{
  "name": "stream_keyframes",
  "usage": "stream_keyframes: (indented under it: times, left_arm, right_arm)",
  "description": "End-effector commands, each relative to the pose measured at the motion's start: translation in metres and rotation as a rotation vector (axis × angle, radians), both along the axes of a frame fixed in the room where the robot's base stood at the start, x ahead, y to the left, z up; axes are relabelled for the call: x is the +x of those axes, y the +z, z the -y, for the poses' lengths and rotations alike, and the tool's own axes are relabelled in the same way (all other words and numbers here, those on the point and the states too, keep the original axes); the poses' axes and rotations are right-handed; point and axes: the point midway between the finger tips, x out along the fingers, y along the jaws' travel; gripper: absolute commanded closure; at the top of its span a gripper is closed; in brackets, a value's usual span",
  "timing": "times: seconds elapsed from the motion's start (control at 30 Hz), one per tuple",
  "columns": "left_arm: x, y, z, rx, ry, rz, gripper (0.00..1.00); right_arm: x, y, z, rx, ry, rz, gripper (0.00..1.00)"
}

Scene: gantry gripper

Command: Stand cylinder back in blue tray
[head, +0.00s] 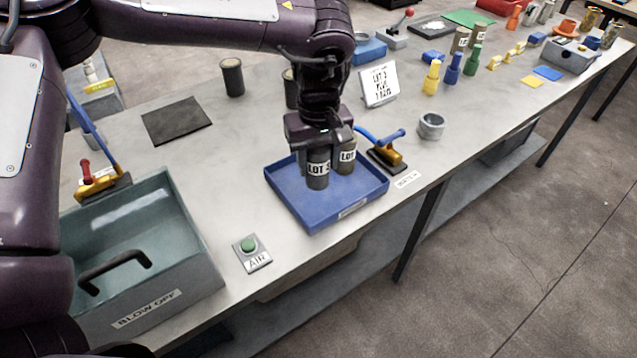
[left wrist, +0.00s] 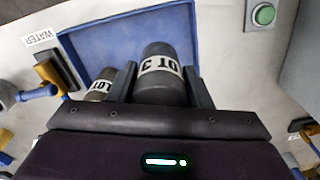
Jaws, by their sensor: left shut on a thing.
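The blue tray (head: 285,194) lies on the grey bench near its front edge. My left gripper (head: 319,160) is above the tray, shut on a dark cylinder with a LOT 3 label (head: 318,169). The held cylinder is upright and its lower end is at the tray; I cannot tell whether it touches the floor. A second LOT cylinder (head: 346,158) stands beside it to the right. In the left wrist view the held cylinder (left wrist: 160,72) is between the two fingers, with the second cylinder (left wrist: 101,85) just left of them. My right gripper is not in view.
A teal BLOW OFF bin (head: 185,225) and a green AIR button (head: 249,245) are left of the tray. A dark cylinder (head: 232,77) and a LOT 3 sign (head: 380,85) stand behind.

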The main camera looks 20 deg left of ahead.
Motion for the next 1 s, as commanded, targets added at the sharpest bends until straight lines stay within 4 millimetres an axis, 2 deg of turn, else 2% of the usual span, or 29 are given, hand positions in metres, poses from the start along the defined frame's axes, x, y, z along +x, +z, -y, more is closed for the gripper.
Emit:
stream_keyframes:
  times: [0.13,0.33,0.57,0.93,0.97,1.0]
  left_arm:
    - [0.000,-0.019,0.001,-0.002,0.000,0.001,0.92]
    - [0.000,-0.032,0.000,-0.002,0.001,0.001,0.92]
    - [0.000,-0.061,0.000,-0.001,0.002,0.001,0.92]
    - [0.001,-0.067,0.000,-0.001,0.001,0.003,0.92]
    - [0.000,-0.067,0.000,0.000,0.000,0.003,0.52]
    - [0.000,-0.067,0.000,0.000,0.000,0.003,0.47]
  right_arm:
    - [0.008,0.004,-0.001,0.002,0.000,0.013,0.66]
    - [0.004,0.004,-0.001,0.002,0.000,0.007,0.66]
    - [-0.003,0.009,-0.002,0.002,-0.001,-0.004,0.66]
    - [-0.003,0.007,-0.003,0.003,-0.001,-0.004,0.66]
    - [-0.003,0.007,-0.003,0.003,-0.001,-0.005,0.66]
    - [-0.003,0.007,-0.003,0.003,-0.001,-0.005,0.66]
